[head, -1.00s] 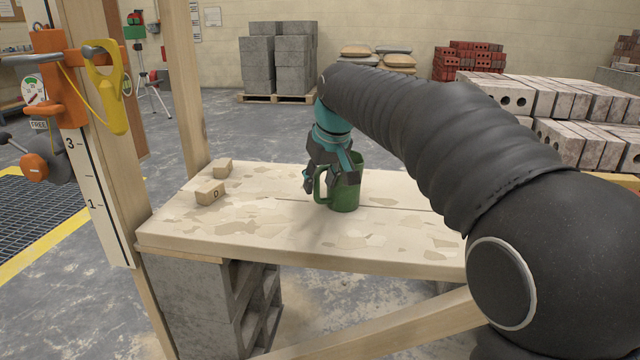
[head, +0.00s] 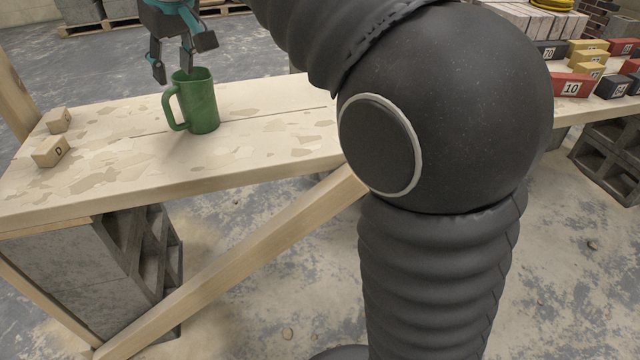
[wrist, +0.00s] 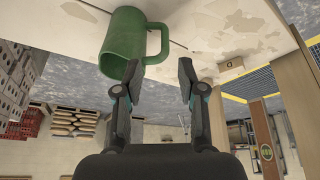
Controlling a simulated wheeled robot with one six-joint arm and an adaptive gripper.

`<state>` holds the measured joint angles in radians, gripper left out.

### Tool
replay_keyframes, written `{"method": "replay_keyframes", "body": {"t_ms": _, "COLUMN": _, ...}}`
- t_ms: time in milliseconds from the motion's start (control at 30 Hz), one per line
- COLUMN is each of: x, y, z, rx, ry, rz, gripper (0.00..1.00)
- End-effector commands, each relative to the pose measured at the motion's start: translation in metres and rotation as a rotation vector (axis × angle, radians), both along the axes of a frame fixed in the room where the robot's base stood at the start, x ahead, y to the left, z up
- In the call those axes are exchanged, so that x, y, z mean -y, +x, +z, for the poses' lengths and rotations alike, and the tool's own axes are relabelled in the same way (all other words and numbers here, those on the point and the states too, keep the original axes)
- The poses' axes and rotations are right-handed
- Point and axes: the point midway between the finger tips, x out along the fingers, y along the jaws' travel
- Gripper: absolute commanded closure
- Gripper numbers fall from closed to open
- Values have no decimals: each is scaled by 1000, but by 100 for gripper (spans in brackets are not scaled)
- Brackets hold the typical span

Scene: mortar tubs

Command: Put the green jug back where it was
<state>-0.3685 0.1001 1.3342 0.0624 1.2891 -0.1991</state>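The green jug (head: 203,104) stands upright on the wooden plank bench (head: 262,137), its handle toward the left in the head view. My gripper (head: 175,76) is above the jug and a little to its left, fingers apart and empty. In the wrist view the jug (wrist: 124,42) shows at the upper left, its handle near one fingertip. The gripper (wrist: 157,78) is open there, with nothing between its fingers. I cannot tell whether a finger touches the handle.
Two small wooden blocks lie at the bench's left end, one marked D (head: 50,152). Numbered red, yellow and dark blocks (head: 572,86) stand on a surface at the right. Grey concrete blocks (head: 120,270) support the bench. The plank right of the jug is clear.

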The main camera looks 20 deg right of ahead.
Motion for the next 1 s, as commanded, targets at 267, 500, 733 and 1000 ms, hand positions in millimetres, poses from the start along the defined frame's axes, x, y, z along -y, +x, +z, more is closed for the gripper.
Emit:
{"method": "replay_keyframes", "body": {"t_ms": 267, "x": 84, "y": -71, "z": -24, "rx": 18, "ry": 13, "rz": -169, "gripper": 60}}
{"method": "replay_keyframes", "body": {"t_ms": 500, "x": 149, "y": -152, "z": -75, "rx": 37, "ry": 24, "rz": -333, "gripper": 60}}
{"method": "replay_keyframes", "body": {"t_ms": 733, "x": 190, "y": -226, "z": -142, "rx": 54, "ry": 33, "rz": -475, "gripper": 60}}
{"method": "replay_keyframes", "body": {"t_ms": 1000, "x": 209, "y": -268, "z": -189, "rx": 64, "ry": 38, "rz": -555, "gripper": 60}}
